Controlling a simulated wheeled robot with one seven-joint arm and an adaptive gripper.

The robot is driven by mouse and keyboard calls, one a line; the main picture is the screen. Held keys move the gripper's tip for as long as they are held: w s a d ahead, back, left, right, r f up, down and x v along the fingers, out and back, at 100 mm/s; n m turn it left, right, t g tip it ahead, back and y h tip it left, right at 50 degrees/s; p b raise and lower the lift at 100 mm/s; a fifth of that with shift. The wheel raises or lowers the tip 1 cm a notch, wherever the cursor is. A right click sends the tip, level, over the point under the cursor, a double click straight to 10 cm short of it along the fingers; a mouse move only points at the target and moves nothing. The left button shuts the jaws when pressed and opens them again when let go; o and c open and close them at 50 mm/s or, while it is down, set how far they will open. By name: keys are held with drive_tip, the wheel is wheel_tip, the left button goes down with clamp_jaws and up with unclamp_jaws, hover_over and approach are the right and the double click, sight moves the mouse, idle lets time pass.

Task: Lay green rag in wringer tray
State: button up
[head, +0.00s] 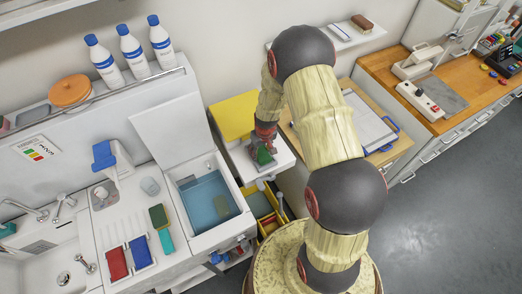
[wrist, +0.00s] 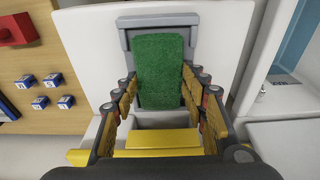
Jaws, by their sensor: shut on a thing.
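The green rag (wrist: 161,62) is a flat, textured rectangle in the wrist view. It lies between the fingers of my gripper (wrist: 162,84), which is shut on it. The grey wringer tray (wrist: 126,42) shows behind and around the rag's far end. The rag is over the tray; whether it rests on the tray's floor is hard to tell. In the head view my gripper (head: 265,134) points down over the white top beside the basin, with the green rag (head: 262,156) small below it. My arm partly hides this area.
A basin of blue water (head: 208,203) with a raised white lid (head: 168,117) stands to the left. A yellow panel (head: 235,114) lies behind my gripper. An open drawer (head: 263,208) with coloured dividers is below. A clipboard (head: 357,123) lies on the wooden top to the right.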

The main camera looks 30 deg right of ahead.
drive_tip(key=shift+f, duration=0.2)
drive_tip(key=o, duration=1.1)
drive_tip(key=shift+o, duration=0.2)
drive_tip(key=shift+r, duration=0.15)
